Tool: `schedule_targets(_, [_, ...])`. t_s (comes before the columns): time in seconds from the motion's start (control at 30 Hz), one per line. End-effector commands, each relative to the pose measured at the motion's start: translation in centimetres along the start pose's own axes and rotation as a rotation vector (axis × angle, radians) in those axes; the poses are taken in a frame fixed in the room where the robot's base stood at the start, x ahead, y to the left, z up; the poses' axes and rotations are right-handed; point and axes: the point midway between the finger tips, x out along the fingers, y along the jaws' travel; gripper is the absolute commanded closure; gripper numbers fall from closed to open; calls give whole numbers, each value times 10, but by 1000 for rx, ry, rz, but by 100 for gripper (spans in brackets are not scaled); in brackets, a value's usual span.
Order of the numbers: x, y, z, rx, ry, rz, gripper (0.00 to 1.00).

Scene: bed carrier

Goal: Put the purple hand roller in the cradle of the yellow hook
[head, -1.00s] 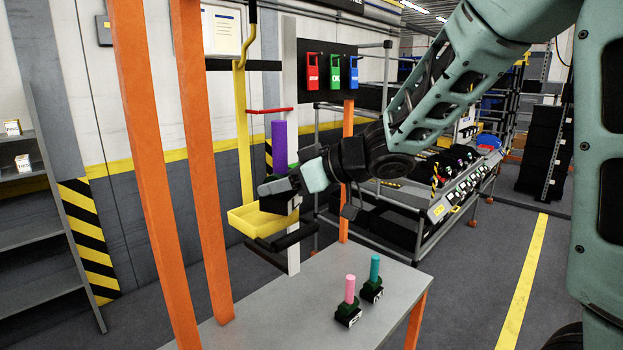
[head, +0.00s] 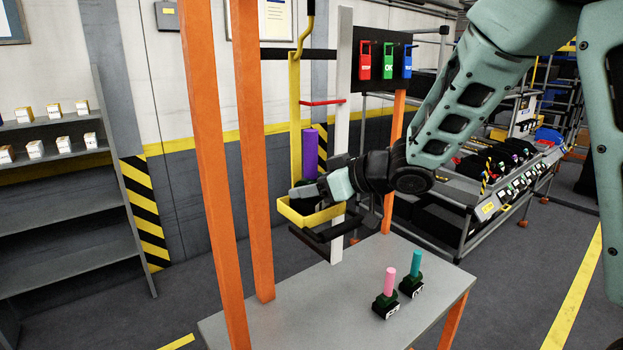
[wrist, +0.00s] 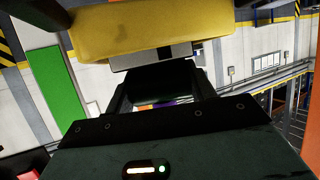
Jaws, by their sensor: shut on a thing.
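The purple hand roller (head: 310,154) stands upright, its purple cylinder above a dark base, at the yellow hook (head: 295,110). Its base is at the yellow cradle tray (head: 318,217) at the foot of the hook, partly hidden by the tray's rim and my gripper. My gripper (head: 302,191) is shut on the roller's base, reaching in from the right. In the wrist view the yellow cradle (wrist: 150,30) fills the top, close to my gripper (wrist: 165,75), with a sliver of purple between the fingers. Whether the base touches the cradle floor, I cannot tell.
A pink roller (head: 390,283) and a teal roller (head: 415,265) stand on the grey table (head: 290,325). Orange posts (head: 250,150) rise left of the hook. A red bar (head: 322,102) sticks out above the roller. A white post (head: 341,100) stands just behind.

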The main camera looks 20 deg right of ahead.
Motion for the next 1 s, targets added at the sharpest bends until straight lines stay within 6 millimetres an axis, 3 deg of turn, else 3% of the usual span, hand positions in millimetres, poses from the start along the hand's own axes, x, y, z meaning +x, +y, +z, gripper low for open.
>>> schedule_targets(0.27, [1,0,1,-1,5,-1,100])
schedule_targets(0.3, [2,0,4,1,0,-1,43])
schedule_targets(0.37, [1,0,3,1,0,-1,26])
schedule_targets(0.77, [-3,0,-1,0,1,1,24])
schedule_targets(1.0, [-45,2,0,-1,4,5,24])
